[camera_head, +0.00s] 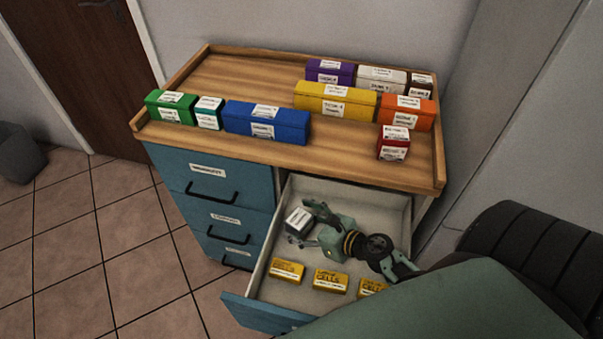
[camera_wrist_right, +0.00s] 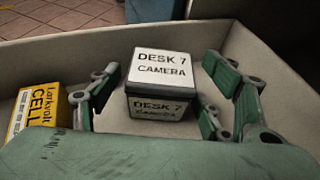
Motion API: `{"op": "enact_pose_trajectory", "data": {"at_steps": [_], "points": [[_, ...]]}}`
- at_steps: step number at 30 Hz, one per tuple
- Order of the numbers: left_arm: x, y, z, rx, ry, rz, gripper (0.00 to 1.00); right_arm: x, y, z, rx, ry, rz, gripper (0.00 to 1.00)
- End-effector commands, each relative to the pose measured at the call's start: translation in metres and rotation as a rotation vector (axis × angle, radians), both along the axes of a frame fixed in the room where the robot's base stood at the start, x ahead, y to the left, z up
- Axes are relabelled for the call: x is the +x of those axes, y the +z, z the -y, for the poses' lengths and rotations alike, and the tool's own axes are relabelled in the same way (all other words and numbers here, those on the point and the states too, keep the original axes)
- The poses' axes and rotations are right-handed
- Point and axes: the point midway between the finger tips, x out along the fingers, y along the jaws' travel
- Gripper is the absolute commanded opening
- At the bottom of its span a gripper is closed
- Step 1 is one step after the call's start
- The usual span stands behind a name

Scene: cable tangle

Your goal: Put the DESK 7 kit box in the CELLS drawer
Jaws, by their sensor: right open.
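The DESK 7 kit box (camera_head: 298,220) is a small dark box with white labels on its top and front. It sits inside the open drawer (camera_head: 254,272), which holds yellow CELLS packs. In the right wrist view the box (camera_wrist_right: 160,85) reads DESK 7 CAMERA and stands upright between the spread fingers. My right gripper (camera_head: 303,224) reaches into the drawer and is open around the box, with gaps visible on both sides. Whether the box rests flat on the drawer floor is partly hidden by the gripper. My left gripper is not in view.
Several yellow CELLS packs (camera_head: 330,281) lie along the drawer's front; one (camera_wrist_right: 36,108) is left of the gripper in the wrist view. Coloured boxes, including a blue one (camera_head: 266,122), stand on the wooden cabinet top (camera_head: 225,78). Blue closed drawers (camera_head: 208,178) are at left.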

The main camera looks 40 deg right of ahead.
Motion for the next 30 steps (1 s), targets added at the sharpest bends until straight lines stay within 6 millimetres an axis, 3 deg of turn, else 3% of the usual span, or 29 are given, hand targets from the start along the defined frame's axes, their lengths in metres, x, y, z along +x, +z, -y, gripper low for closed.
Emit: {"op": "enact_pose_trajectory", "data": {"at_steps": [8, 21, 30], "points": [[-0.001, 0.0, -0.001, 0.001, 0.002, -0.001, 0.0, -0.01, 0.003, 0.003, -0.001, -0.001, -0.002, 0.71], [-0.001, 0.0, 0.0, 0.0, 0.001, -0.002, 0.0, -0.086, 0.036, 0.027, 0.001, -0.002, -0.002, 0.71], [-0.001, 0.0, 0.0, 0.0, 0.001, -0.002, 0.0, -0.106, 0.046, 0.034, 0.0, 0.0, 0.0, 0.71]]}}
